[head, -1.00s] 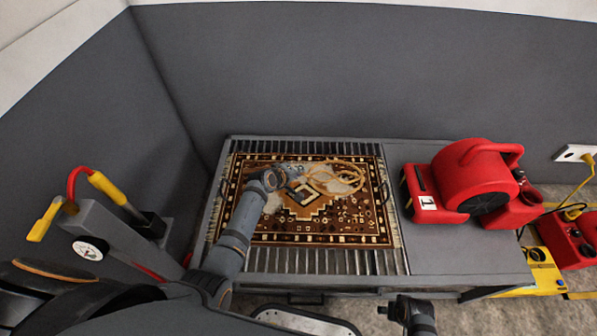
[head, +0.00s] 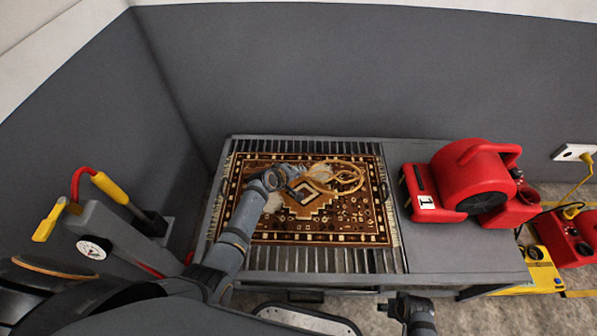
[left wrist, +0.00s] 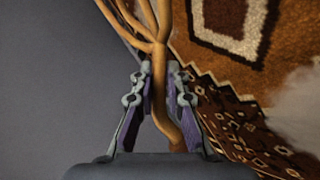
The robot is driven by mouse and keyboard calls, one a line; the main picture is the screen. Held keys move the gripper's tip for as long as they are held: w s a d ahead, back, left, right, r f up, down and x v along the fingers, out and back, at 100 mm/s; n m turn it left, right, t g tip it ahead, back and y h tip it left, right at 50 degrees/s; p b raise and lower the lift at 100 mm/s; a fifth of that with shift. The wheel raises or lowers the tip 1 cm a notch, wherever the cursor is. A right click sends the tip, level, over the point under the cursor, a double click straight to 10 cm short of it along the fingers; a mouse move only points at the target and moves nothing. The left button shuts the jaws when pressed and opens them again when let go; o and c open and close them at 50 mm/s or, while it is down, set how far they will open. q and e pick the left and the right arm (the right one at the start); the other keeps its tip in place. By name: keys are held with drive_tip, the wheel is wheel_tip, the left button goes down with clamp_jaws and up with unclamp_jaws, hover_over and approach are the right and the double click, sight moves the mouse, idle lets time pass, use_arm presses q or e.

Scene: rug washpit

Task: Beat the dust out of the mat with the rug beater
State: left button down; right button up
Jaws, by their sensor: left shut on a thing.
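The patterned brown mat (head: 330,228) lies flat on a slatted grate in the head view, and it fills the right side of the left wrist view (left wrist: 225,65). A pale dusty patch shows on it in both views. My left gripper (head: 290,180) is over the mat's upper middle, shut on the handle of the rug beater (head: 345,178). The wrist view shows the handle (left wrist: 160,75) between both fingers. The looped head is over the mat's upper right; I cannot tell whether it touches. My right arm shows at the bottom edge, but its fingers do not show clearly.
A red blower (head: 470,182) marked 1 stands on the grey bench top (head: 455,255) right of the grate (head: 300,262). A lever with yellow grips (head: 110,188) and a gauge stands at the left. Grey walls close the back and left.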

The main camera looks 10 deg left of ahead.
sight(299, 184)
use_arm(q)
wheel_tip(299, 184, down, 5)
drive_tip(key=b, duration=0.4)
drive_tip(key=shift+r, duration=0.15)
wheel_tip(299, 184, up, 5)
drive_tip(key=p, duration=0.5)
